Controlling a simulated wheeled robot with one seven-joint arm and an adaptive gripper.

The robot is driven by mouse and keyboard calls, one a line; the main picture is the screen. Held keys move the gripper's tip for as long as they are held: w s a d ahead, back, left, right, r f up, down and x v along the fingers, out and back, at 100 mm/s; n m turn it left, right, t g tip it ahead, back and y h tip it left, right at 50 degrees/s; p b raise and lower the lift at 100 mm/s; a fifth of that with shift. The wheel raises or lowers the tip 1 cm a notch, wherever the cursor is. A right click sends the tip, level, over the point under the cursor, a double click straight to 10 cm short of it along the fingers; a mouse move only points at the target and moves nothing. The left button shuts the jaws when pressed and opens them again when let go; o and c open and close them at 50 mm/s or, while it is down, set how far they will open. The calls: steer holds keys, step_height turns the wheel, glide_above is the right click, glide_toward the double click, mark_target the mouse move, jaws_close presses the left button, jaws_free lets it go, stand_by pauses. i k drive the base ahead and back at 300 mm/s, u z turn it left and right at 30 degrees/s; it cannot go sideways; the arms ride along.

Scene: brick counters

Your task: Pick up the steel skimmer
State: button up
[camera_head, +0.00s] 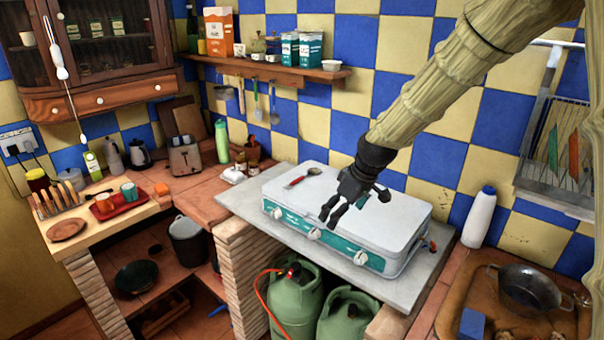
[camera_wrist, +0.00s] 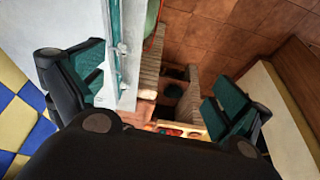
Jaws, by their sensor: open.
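A small utensil with a red handle and a dark round head (camera_head: 303,178) lies on the pale lid of the closed camping stove (camera_head: 400,207), towards its back left. I cannot tell for sure whether it is the steel skimmer. Several utensils also hang under the wall shelf, one with a greyish rounded lower end (camera_head: 274,105). My gripper (camera_head: 354,207) is over the middle of the stove, to the right of the red-handled utensil, pointing down. It is open and empty. In the wrist view its green-padded fingers (camera_wrist: 160,92) are wide apart, and no skimmer shows between them.
Jars and boxes stand on the wall shelf (camera_head: 285,72). A white bottle (camera_head: 479,217) stands right of the stove. A pan (camera_head: 530,287) and a dish rack (camera_head: 560,150) are farther right. Green gas bottles (camera_head: 297,300) stand below. A toaster (camera_head: 185,156) stands at the left.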

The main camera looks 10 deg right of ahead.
mark_target(312, 170)
steer(key=i, duration=1.3)
